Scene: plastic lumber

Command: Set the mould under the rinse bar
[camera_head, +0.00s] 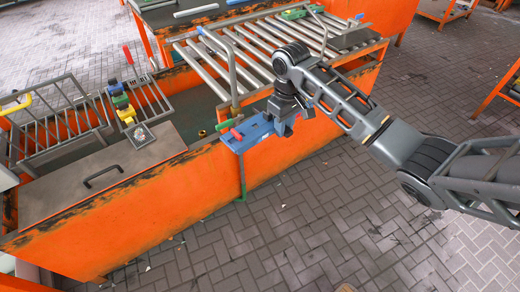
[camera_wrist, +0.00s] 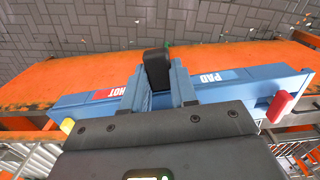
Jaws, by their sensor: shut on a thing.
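My gripper (camera_head: 288,108) is at the near corner of the orange tank, by a long blue piece (camera_head: 252,132). In the wrist view my gripper (camera_wrist: 157,85) is shut on an upright black knob (camera_wrist: 157,66) in front of this blue piece (camera_wrist: 232,87). The piece carries a red label and a pale label reading "PAD", with a red knob (camera_wrist: 279,106) at one end. I cannot tell whether it is the mould or whether it rests on the rim. A bent grey pipe (camera_head: 233,72) with a blue end, possibly the rinse bar, stands over the rollers.
A roller rack (camera_head: 270,45) spans the far part of the orange tank (camera_head: 130,225). A grey lid (camera_head: 100,175) with a handle covers the near left part. Small coloured blocks (camera_head: 122,101) sit on a grating. Brick floor (camera_head: 330,235) lies open in front.

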